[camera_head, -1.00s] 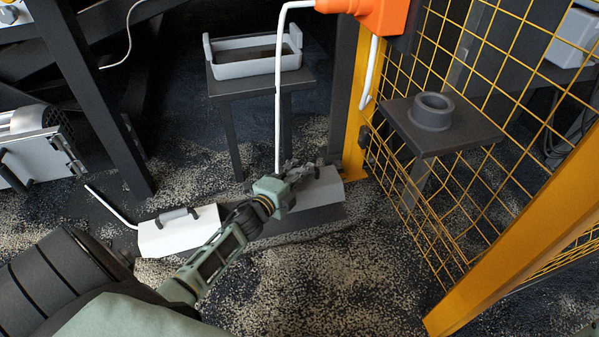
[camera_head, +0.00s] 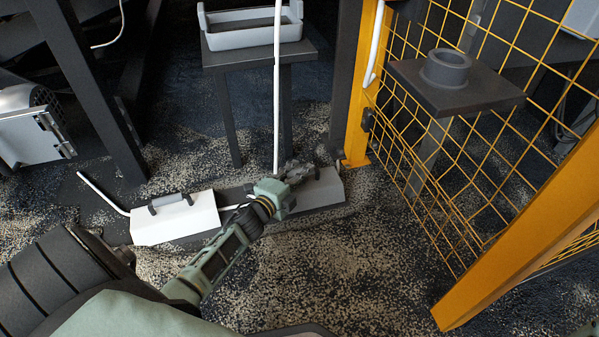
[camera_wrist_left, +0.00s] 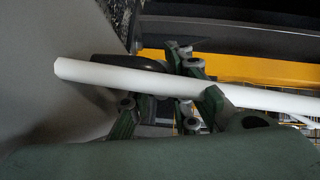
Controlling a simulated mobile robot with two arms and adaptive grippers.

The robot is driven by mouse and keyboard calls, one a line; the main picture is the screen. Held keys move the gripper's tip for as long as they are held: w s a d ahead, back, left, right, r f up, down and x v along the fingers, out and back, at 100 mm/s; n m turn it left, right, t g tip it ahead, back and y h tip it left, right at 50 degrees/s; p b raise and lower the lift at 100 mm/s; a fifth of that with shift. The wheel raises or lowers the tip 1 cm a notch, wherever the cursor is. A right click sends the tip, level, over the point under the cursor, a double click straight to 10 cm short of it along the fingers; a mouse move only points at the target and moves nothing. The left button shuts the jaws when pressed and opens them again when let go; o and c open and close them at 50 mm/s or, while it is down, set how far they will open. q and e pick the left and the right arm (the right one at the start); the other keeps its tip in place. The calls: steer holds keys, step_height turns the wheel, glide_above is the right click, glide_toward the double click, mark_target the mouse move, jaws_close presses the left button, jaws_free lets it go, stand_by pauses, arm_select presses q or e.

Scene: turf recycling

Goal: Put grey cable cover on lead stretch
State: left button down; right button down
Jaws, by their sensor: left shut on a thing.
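The grey cable cover (camera_head: 322,188) is a low block with sloped sides, low over the floor left of the yellow post. My left gripper (camera_head: 298,173) is shut on its dark handle, which also shows in the left wrist view (camera_wrist_left: 125,62). The white lead (camera_head: 277,95) hangs down behind the gripper, and its lower stretch is partly hidden by the gripper and covers. In the wrist view the lead (camera_wrist_left: 130,78) crosses in front of the fingers. I cannot tell whether the grey cover touches the floor or sits over the lead. My right gripper is out of view.
A stand with a pale tray (camera_head: 250,37) is behind. Yellow mesh fencing (camera_head: 425,190) bounds the right. Speckled floor (camera_head: 310,270) in front is open.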

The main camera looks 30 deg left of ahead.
arm_select(q)
steer(key=shift+w+f, duration=0.1)
steer(key=shift+f+b, duration=0.2)
steer(key=shift+b, duration=0.1)
stand_by(0.4)
